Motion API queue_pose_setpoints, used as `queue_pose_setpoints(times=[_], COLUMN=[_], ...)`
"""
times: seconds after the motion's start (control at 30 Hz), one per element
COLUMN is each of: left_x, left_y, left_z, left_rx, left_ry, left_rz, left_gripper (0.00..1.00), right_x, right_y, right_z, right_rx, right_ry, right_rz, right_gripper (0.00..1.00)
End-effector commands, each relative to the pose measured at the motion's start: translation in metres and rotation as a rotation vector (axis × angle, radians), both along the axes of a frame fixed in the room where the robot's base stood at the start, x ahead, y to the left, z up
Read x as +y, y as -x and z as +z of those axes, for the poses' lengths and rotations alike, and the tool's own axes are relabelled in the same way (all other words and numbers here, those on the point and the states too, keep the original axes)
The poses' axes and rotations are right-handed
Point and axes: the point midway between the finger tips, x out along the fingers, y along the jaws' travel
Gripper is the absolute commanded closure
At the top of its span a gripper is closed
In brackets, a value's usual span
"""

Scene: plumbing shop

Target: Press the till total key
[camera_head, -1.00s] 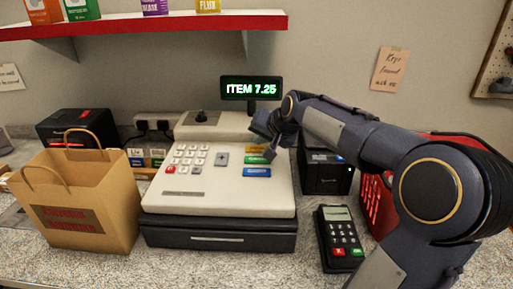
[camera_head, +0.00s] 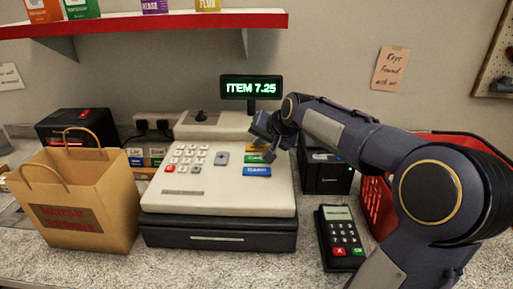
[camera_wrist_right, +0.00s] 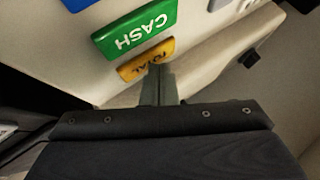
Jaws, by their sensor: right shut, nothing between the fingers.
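The till (camera_head: 218,190) stands on the counter, its display (camera_head: 251,88) reading "ITEM 7.25". The yellow total key (camera_head: 256,149) is at the top of a column of coloured keys, partly hidden by my right gripper. It shows upside down in the right wrist view (camera_wrist_right: 146,58), beside the green CASH key (camera_wrist_right: 136,28). My right gripper (camera_head: 270,156) is shut and empty, pointing down at the keys. In the wrist view its fingertips (camera_wrist_right: 157,70) overlap the total key's lettering edge; I cannot tell whether they touch it. My left gripper is not in view.
A paper bag (camera_head: 75,190) stands left of the till. A card terminal (camera_head: 341,238) lies to the right, with a black box (camera_head: 326,178) and a red basket (camera_head: 377,203) behind it. A red shelf (camera_head: 150,23) hangs above. The counter in front of the till is clear.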

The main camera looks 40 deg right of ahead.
Motion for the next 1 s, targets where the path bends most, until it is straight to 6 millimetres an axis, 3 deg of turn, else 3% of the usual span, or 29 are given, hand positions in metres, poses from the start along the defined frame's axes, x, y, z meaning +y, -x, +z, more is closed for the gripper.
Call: queue_pose_setpoints(times=[1.0], left_x=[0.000], left_y=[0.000], left_z=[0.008], left_rx=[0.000], left_ry=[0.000], left_rz=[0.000], left_gripper=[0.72], right_x=[0.000], right_y=[0.000], right_z=[0.009], right_rx=[0.000], right_ry=[0.000], right_rz=[0.000], right_gripper=[1.00])
